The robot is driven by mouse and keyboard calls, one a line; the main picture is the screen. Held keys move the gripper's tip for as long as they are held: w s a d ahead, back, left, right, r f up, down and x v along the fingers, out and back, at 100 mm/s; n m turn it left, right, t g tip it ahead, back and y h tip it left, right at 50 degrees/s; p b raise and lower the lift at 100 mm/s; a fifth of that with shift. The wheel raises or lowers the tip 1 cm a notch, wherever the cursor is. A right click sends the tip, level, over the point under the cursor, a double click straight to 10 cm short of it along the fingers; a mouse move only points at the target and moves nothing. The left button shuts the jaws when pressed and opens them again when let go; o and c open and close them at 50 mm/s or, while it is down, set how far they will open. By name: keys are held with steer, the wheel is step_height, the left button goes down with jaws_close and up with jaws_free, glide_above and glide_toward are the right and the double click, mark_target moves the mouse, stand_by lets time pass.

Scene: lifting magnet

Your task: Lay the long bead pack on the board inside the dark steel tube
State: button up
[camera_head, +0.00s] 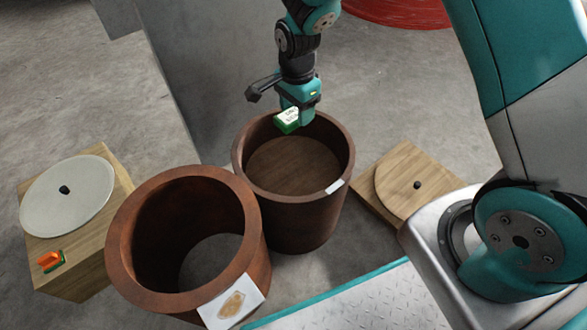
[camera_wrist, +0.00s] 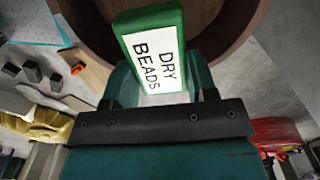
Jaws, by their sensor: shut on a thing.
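The bead pack (camera_head: 287,121) is green with a white label that reads "DRY BEADS" in the wrist view (camera_wrist: 152,48). My gripper (camera_head: 304,116) is shut on it and holds it tilted at the far rim of the darker brown tube (camera_head: 300,215), near the opening. I cannot tell whether the pack touches the rim. The tube stands upright and open at the top, with a small white tag on its near side. A flat brown board (camera_head: 292,168) shows at its bottom, bare where I see it. In the wrist view the tube's wall (camera_wrist: 232,38) shows behind the pack.
A redder, rusty tube (camera_head: 125,245) with a picture label stands close at the front left. A wooden box (camera_head: 85,265) with a pale disc (camera_head: 68,197) is at far left. A wooden board with a round lid (camera_head: 405,180) lies at right. A grey block (camera_head: 205,60) stands behind.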

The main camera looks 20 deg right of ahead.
mark_target(296, 170)
step_height(296, 170, down, 20)
steer(key=b, duration=0.8)
steer(key=shift+b, duration=0.4)
steer(key=o, duration=0.9)
steer(key=shift+f, duration=0.1)
